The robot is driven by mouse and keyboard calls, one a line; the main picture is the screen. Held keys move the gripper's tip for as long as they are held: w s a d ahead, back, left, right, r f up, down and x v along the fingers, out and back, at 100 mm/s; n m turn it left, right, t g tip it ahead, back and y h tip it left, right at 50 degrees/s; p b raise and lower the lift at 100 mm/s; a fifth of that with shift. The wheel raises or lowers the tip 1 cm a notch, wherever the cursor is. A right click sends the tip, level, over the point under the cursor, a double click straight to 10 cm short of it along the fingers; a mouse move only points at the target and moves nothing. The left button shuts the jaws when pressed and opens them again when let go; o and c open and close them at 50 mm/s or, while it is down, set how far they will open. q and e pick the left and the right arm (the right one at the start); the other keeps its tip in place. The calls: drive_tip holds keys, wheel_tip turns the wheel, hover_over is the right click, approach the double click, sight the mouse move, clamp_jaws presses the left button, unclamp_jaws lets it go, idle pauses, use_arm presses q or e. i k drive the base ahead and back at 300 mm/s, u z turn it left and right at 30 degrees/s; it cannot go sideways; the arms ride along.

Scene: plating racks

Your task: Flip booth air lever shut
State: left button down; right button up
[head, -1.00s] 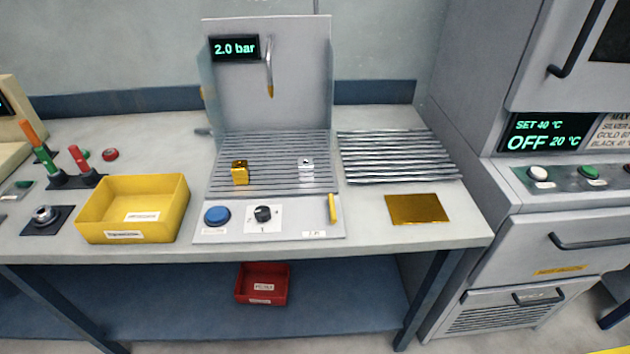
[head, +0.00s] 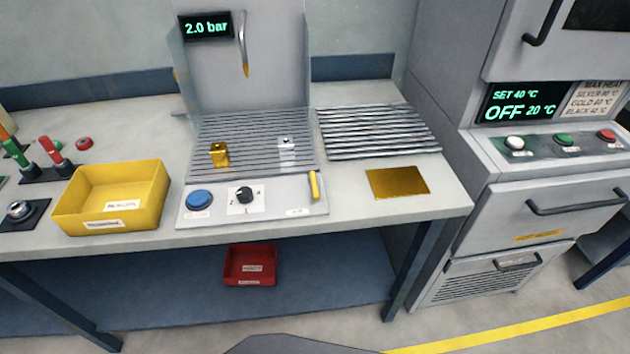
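The booth (head: 250,80) is a grey metal stand with a back panel and a slatted floor, and its display (head: 207,28) reads 2.0 bar. A small yellow lever (head: 314,186) sits at the right end of the booth's front control strip (head: 275,210). It points roughly away from me, above a small label too small to read. Left of it are a black knob (head: 244,195) and a blue button (head: 199,200). A curved nozzle (head: 243,45) with a gold tip hangs on the back panel. Neither of my grippers is in view.
A gold block (head: 219,154) and a silver block (head: 287,148) stand on the slats. A ribbed rack (head: 375,133) and gold plate (head: 398,183) lie right. A yellow bin (head: 110,198) stands left, a red bin (head: 249,266) below. An oven (head: 540,190) reading OFF stands right.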

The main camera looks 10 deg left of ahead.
sight(312, 178)
drive_tip(key=z, duration=0.05)
drive_tip(key=k, duration=0.5)
drive_tip(key=z, duration=2.15)
drive_tip(key=i, duration=1.3)
drive_tip(key=u, duration=2.2)
